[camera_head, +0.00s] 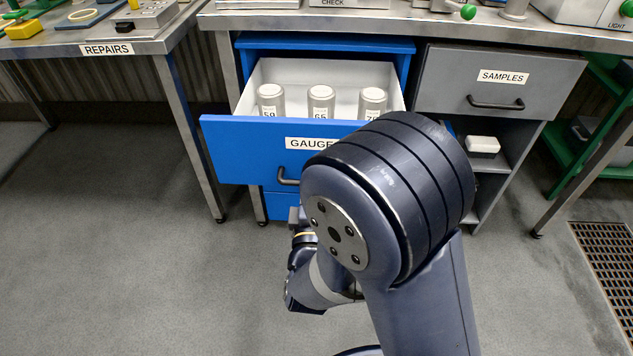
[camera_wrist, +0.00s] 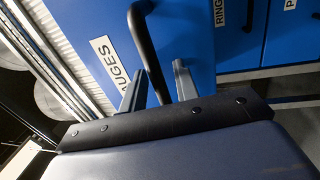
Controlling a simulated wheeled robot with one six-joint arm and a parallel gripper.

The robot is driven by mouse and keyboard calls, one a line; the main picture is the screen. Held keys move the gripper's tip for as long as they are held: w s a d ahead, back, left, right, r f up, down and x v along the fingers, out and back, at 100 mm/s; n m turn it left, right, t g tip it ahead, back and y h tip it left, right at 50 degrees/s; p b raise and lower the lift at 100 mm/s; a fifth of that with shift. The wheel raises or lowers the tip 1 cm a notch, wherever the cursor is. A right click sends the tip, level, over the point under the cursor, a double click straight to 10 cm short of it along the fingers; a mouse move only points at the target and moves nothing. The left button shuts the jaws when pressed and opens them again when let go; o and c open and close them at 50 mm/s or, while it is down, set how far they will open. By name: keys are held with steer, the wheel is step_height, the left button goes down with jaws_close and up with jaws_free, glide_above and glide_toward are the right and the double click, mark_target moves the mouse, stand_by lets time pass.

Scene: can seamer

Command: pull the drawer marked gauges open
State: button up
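The blue drawer marked GAUGES (camera_head: 240,150) stands well pulled out in the head view, its white inside showing. Three silver cylinders (camera_head: 320,102) with number labels stand in it. The dark bar handle (camera_head: 288,177) is on its front, partly hidden by my arm. In the wrist view the handle (camera_wrist: 148,45) runs between the two fingers of my gripper (camera_wrist: 159,70). The fingers stand apart, with a gap visible on each side of the handle. The drawer label (camera_wrist: 110,62) is beside them. My arm hides most of the gripper in the head view.
A closed grey SAMPLES drawer (camera_head: 497,80) is to the right, above an open shelf with a white-topped box (camera_head: 482,146). More blue drawer fronts (camera_wrist: 238,35) lie below. The REPAIRS table (camera_head: 150,45) is at left. The floor (camera_head: 110,250) at left is clear.

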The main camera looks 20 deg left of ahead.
steer(key=p+v, duration=0.1)
steer(key=v, duration=1)
steer(key=shift+w, duration=0.1)
steer(key=shift+b+x, duration=0.5)
steer(key=shift+x, duration=5)
